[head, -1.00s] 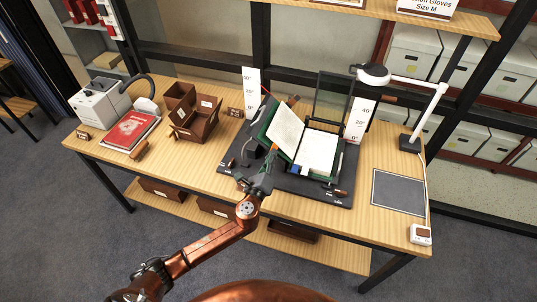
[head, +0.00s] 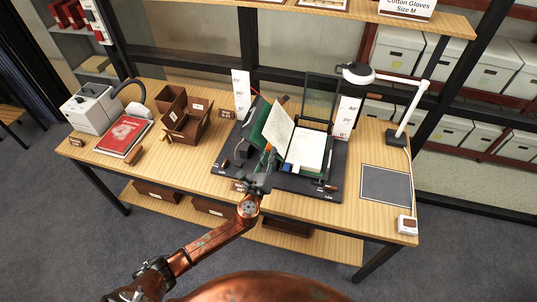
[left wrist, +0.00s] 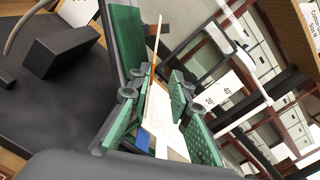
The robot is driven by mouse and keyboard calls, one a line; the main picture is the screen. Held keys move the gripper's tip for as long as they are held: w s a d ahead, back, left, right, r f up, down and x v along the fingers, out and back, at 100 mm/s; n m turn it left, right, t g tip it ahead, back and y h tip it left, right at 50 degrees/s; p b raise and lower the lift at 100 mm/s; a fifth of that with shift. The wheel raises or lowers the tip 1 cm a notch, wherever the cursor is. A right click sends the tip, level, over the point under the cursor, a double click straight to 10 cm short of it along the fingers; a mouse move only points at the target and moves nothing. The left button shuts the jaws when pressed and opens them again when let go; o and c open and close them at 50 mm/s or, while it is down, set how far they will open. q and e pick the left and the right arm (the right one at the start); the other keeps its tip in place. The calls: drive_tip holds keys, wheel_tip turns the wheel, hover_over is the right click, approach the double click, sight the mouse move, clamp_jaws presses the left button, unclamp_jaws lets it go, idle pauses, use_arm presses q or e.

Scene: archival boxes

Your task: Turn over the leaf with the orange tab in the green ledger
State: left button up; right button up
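The green ledger (head: 257,125) lies open on a black cradle (head: 228,160), its left side tilted up. The tilted left page (head: 278,127) and the flatter right page (head: 306,150) show pale. My left gripper (head: 267,160) is at the ledger's near edge, below the left page. In the left wrist view its green-padded fingers (left wrist: 160,105) stand apart, with a pale page (left wrist: 163,112) and a thin orange-brown strip (left wrist: 154,48) showing between them. I cannot tell whether that strip is the orange tab. A blue piece (left wrist: 141,141) shows low between the fingers. My right gripper is out of view.
Upright scale cards (head: 242,92) (head: 344,118) flank the cradle. A lamp (head: 358,74) stands at the right, beside a grey mat (head: 386,185). Brown boxes (head: 187,125), a red book (head: 123,136) and a grey device (head: 90,108) are at the left.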

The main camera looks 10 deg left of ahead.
use_arm(q)
drive_tip(key=s, duration=1.2)
drive_tip(key=shift+a, duration=0.25)
